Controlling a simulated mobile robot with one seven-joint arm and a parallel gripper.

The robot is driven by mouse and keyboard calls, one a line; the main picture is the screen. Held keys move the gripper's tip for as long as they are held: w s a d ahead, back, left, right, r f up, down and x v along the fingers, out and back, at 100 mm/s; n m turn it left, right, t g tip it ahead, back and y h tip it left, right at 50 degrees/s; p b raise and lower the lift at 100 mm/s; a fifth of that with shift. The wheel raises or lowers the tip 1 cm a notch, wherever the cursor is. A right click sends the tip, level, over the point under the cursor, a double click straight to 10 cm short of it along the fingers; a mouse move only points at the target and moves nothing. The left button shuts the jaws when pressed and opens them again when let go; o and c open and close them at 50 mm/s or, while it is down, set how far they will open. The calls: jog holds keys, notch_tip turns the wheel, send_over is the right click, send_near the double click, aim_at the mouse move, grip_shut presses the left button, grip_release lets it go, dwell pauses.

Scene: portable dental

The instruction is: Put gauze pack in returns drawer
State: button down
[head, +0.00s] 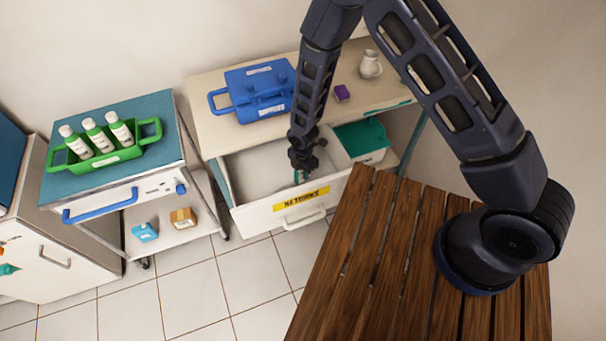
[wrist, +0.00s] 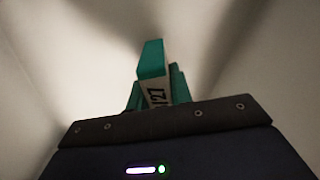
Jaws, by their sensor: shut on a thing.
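The returns drawer (head: 258,220) is pulled open under the beige counter, with a yellow label and a pale handle on its front. My gripper (head: 303,172) points down inside the drawer opening, close behind the front panel. It is shut on a small teal and white pack, taken as the gauze pack (wrist: 152,62), which shows in the wrist view with dark printed characters on its white side. In the head view only a sliver of teal shows at the fingertips. Pale surfaces surround the pack in the wrist view; I cannot tell whether it touches the drawer floor.
A blue case (head: 258,88), a purple box (head: 342,92) and a white jug (head: 371,65) stand on the counter. A green-topped compartment (head: 362,139) is right of my gripper. A cart (head: 100,190) stands left; a slatted wooden surface (head: 385,270) is in front.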

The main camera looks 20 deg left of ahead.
jog(key=shift+f, duration=0.9)
jog(key=shift+f, duration=0.1)
jog(key=c, duration=1.3)
grip_release()
jog(key=shift+o, duration=0.2)
notch_tip(320, 180, up, 12)
jog(key=shift+r, duration=0.1)
jog(key=shift+r, duration=0.1)
